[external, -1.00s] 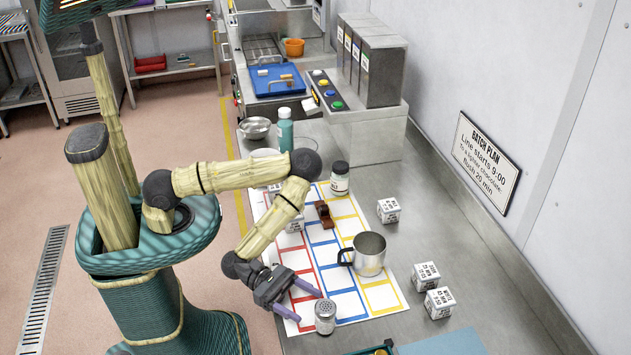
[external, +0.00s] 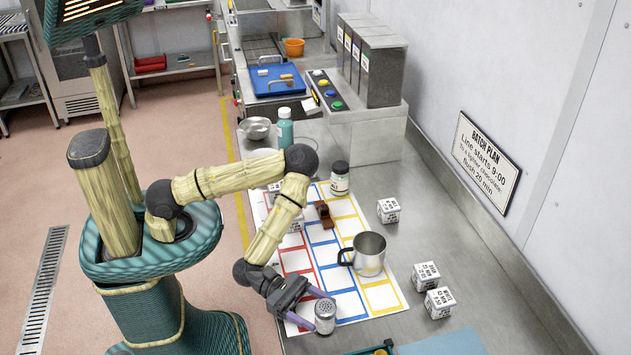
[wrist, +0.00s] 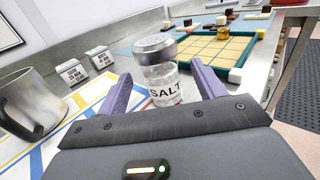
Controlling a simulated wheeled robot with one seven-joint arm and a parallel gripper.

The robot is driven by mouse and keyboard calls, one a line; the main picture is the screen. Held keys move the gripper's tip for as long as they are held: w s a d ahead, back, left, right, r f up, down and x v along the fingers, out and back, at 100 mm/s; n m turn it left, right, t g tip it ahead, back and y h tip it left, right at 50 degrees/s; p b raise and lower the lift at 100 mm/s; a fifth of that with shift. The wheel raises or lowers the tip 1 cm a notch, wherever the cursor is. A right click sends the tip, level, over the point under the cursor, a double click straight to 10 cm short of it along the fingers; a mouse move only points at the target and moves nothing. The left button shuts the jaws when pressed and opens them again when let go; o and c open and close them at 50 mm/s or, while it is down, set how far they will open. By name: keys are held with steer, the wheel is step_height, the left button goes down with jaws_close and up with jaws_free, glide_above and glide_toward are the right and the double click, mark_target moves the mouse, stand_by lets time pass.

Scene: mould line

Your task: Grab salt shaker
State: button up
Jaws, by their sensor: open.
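The salt shaker (external: 325,316) is a clear jar with a metal perforated lid. It stands upright on the steel counter at the near edge of the colour-grid sheet. In the wrist view the salt shaker (wrist: 160,75) shows its "SALT" label and sits between the two purple fingers, a little ahead of their tips. My gripper (external: 308,310) is open and empty, reaching low toward the shaker from the left. In the wrist view my gripper (wrist: 162,88) has a finger on either side of the jar. Contact with the jar cannot be told.
A metal mug (external: 369,254) stands on the grid sheet (external: 383,298) behind the shaker. White label cubes (external: 438,302) lie to the right. A green-edged tray with a yellow grid (wrist: 215,47) lies beyond the shaker. A dark-lidded jar (external: 340,178) is farther back.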

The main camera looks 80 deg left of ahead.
mark_target(334, 320)
steer(key=p+x, duration=0.1)
steer(key=x, duration=0.4)
steer(key=shift+r, duration=0.15)
steer(key=shift+a, duration=0.1)
steer(key=c, duration=1.1)
step_height(334, 320, up, 10)
stand_by(0.4)
